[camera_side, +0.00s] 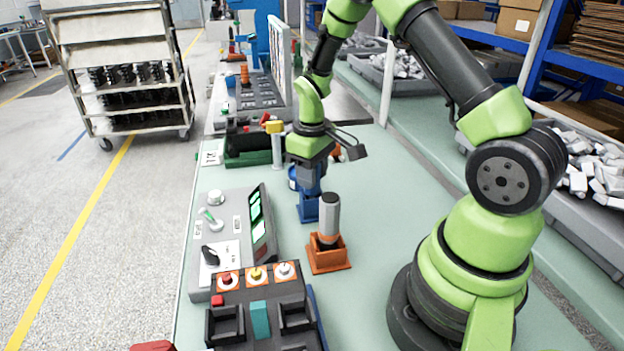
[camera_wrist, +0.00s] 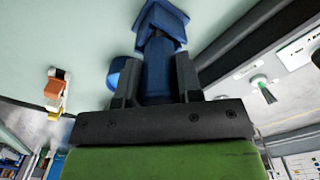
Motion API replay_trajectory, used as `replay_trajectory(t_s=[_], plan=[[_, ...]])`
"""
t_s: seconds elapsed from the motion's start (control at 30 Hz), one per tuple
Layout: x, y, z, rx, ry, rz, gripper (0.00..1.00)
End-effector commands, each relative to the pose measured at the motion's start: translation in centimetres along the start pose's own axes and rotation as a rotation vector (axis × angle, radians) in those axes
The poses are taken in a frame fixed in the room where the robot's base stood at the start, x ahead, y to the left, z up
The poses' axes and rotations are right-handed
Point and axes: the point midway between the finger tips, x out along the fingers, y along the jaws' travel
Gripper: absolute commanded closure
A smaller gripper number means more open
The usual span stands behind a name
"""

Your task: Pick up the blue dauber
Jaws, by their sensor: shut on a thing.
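The blue dauber (camera_wrist: 157,82) stands between my two dark gripper fingers in the wrist view. My gripper (camera_wrist: 158,70) is shut on its body. The blue holder (camera_wrist: 161,22) is at the dauber's far end in that view. In the side view my gripper (camera_side: 309,180) points down directly over the blue holder (camera_side: 309,211) on the bench. My gripper mostly hides the dauber there. I cannot tell whether the dauber is still seated in the holder or slightly raised.
An orange dauber with a grey top (camera_side: 329,215) stands upright in an orange holder (camera_side: 328,258), close in front of the blue one. A grey test box with green displays (camera_side: 232,232) is to the left. A dark fixture with buttons (camera_side: 262,310) is nearer.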

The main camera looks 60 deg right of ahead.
Motion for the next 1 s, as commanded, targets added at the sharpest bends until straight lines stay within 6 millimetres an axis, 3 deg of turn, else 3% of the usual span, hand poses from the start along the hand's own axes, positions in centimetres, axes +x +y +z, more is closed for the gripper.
replay_trajectory(t_s=[0.17, 0.6, 0.73, 1.0], plan=[[-0.7, 0.0, -0.1, 0.0, 0.003, 0.001, 0.91], [-8.8, 0.0, -0.1, 0.0, 0.005, 0.002, 0.91], [-9.8, 0.0, 0.0, 0.0, 0.002, 0.0, 0.91], [-10.0, 0.0, 0.0, 0.0, 0.0, 0.0, 0.91]])
